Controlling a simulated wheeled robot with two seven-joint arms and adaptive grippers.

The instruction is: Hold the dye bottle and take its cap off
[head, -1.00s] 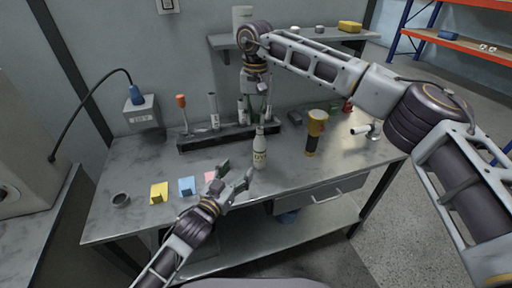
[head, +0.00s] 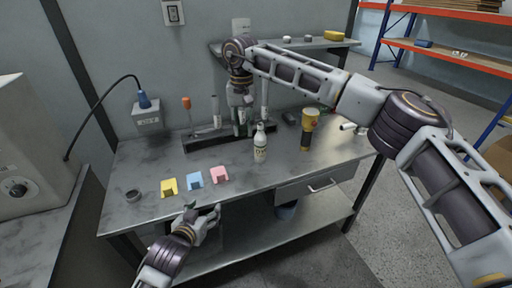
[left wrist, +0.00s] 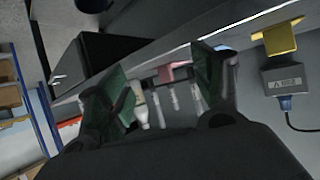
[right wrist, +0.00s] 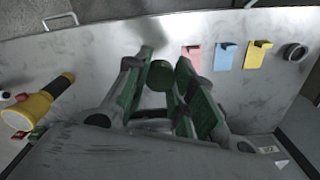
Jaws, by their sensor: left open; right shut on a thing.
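The dye bottle (head: 260,148), pale with a printed label, stands upright on the grey workbench. My right gripper (head: 243,124) points down just behind and left of it in the head view. In the right wrist view its fingers (right wrist: 157,75) are shut on a dark green round thing, which looks like the cap (right wrist: 160,75). The bottle's body does not show clearly there, and I cannot tell whether the cap is apart from the neck. My left gripper (head: 205,212) is open and empty at the bench's front edge. Its spread fingers show in the left wrist view (left wrist: 160,80).
Yellow (head: 169,188), blue (head: 194,180) and pink (head: 219,174) pieces and a small dark ring (head: 133,195) lie at the front left. A dark rack (head: 205,136) stands behind. A yellow-and-black torch (head: 309,130) stands right of the bottle.

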